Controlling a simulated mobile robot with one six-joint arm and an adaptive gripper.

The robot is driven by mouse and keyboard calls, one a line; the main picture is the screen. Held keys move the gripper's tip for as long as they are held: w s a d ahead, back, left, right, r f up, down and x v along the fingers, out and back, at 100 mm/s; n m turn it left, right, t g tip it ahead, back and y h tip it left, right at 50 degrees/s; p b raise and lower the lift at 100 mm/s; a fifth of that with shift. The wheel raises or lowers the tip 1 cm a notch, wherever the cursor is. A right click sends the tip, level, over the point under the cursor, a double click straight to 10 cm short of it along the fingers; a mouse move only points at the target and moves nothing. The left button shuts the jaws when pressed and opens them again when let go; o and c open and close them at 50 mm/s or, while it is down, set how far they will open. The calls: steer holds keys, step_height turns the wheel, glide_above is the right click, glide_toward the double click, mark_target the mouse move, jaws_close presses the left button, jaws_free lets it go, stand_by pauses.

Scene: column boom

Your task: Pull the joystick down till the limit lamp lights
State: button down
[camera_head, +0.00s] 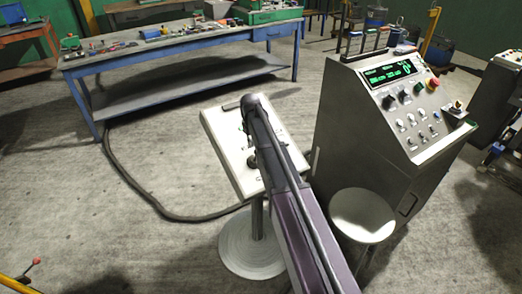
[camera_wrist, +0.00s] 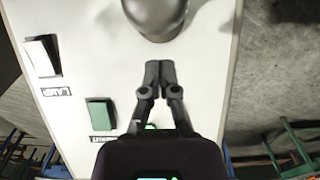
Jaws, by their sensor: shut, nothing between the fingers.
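The pale control panel (camera_head: 222,150) stands on a round-based post, and my arm covers much of its right side. In the wrist view the panel (camera_wrist: 85,55) fills the middle. A rounded grey knob (camera_wrist: 155,14), which looks like the joystick's top, is at the upper edge, partly cut off. My gripper (camera_wrist: 160,66) is shut and empty, its tips just below the knob in the picture; contact is unclear. A white rectangle (camera_wrist: 42,56) is labelled LAMP. A dull green rectangle (camera_wrist: 100,114) has a hard-to-read label. A small green glow (camera_wrist: 151,127) shows between my fingers.
A grey console (camera_head: 357,125) with a lit display and a round stool (camera_head: 362,215) stand to the right. A blue workbench (camera_head: 180,50) with small items is behind. A dark cable (camera_head: 150,195) runs over the floor.

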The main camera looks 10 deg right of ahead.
steer(key=shift+s, duration=0.2)
steer(key=shift+s+d, duration=0.25)
steer(key=shift+s, duration=0.45)
steer(key=shift+s+d, duration=0.25)
steer(key=shift+s, duration=0.45)
steer(key=shift+s+d, duration=0.25)
steer(key=shift+s, duration=0.45)
stand_by(1.9)
steer(key=shift+w+a, duration=0.25)
steer(key=shift+w, duration=0.5)
steer(key=shift+w+a, duration=0.2)
steer(key=shift+w, duration=0.5)
steer(key=shift+w+a, duration=0.25)
steer(key=shift+w, duration=0.5)
steer(key=shift+r, duration=0.1)
step_height(320, 180, up, 8)
steer(key=p, duration=0.8)
